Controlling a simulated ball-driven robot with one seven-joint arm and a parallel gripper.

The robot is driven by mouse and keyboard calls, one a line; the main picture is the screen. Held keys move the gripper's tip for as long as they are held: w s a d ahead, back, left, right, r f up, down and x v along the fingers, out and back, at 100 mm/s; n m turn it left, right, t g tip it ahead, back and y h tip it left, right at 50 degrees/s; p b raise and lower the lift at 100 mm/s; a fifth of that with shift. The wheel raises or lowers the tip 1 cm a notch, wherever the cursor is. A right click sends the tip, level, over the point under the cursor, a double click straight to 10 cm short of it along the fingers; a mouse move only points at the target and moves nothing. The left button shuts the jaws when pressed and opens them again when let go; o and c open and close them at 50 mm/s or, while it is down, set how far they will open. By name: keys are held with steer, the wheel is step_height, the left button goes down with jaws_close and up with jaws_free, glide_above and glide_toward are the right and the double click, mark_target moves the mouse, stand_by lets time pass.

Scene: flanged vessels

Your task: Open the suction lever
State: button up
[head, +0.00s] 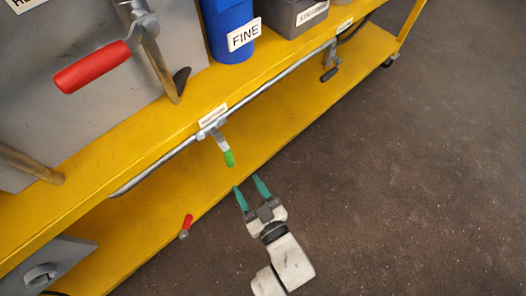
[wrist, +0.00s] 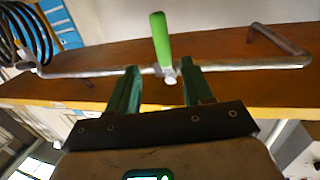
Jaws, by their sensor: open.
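A small lever with a green grip (head: 229,158) sits on the grey pipe (head: 165,163) along the yellow cart's edge, under a white label (head: 213,115) too small to read. I cannot tell from the label whether it is the suction lever. My gripper (head: 246,183) is open and empty, just below and right of the green grip, apart from it. In the wrist view the green lever (wrist: 161,40) stands across the pipe, lined up with the gap between my teal fingers (wrist: 160,86) and beyond their tips.
A large red handle (head: 92,67) is on the grey vessel at upper left. A small red lever (head: 187,222) is lower left, and a black-gripped lever (head: 329,75) is farther right on the pipe. A blue container (head: 230,25) marked FINE stands on the yellow shelf. Open floor lies to the right.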

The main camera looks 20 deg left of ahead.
mark_target(231, 161)
steer(key=shift+y, duration=0.4)
steer(key=b+x, duration=0.3)
steer(key=x, duration=0.8)
steer(key=shift+f+b, duration=0.2)
steer(key=shift+b, duration=0.1)
jaws_close()
